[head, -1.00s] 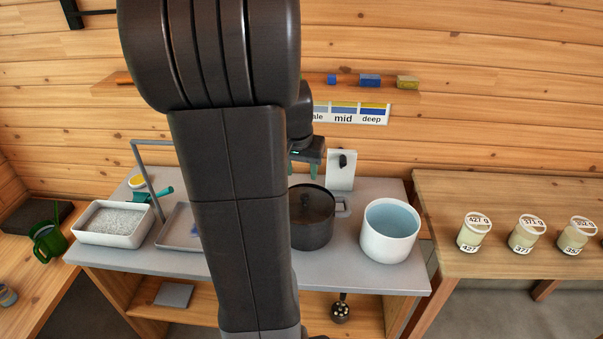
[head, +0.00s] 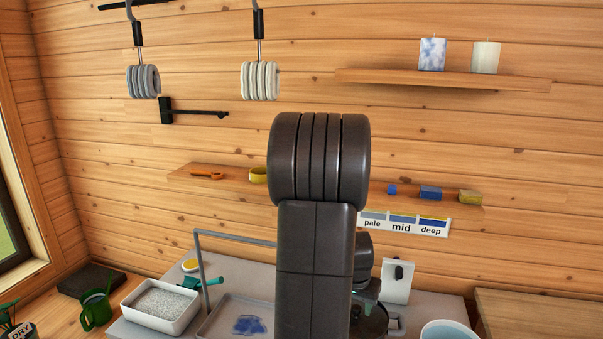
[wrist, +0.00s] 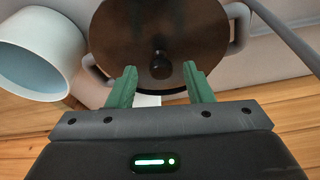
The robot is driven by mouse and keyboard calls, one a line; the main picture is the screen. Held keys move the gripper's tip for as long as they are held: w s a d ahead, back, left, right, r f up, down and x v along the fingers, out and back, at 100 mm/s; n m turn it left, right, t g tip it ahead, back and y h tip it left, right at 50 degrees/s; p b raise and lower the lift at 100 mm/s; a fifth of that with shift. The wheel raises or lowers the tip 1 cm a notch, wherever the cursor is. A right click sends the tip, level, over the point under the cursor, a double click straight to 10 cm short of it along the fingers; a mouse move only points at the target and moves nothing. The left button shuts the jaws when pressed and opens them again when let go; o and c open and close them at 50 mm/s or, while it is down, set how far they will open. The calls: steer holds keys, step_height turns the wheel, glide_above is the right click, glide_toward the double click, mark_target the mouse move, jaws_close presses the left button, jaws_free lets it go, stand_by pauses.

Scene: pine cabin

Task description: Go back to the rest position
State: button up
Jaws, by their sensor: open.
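My gripper (wrist: 160,88) is open in the wrist view, its two green fingers apart with nothing between them. A dark pot with a brown lid and a black knob (wrist: 160,66) lies beyond the fingertips; I cannot tell the exact gap. In the head view my arm stands upright in the middle and hides most of the pot (head: 372,318). The gripper itself is mostly hidden behind the arm there.
A white pot with a pale blue inside (head: 448,331) stands right of the dark pot. Left are a grey tray with a blue patch (head: 215,322) under a grey frame (head: 230,239), and a white bin of granules (head: 143,314). Wall shelves (head: 440,79) and hanging skeins (head: 260,80) are behind.

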steer(key=shift+x, duration=0.75)
steer(key=shift+w, duration=0.15)
steer(key=shift+r, duration=1.65)
steer(key=shift+f, duration=0.1)
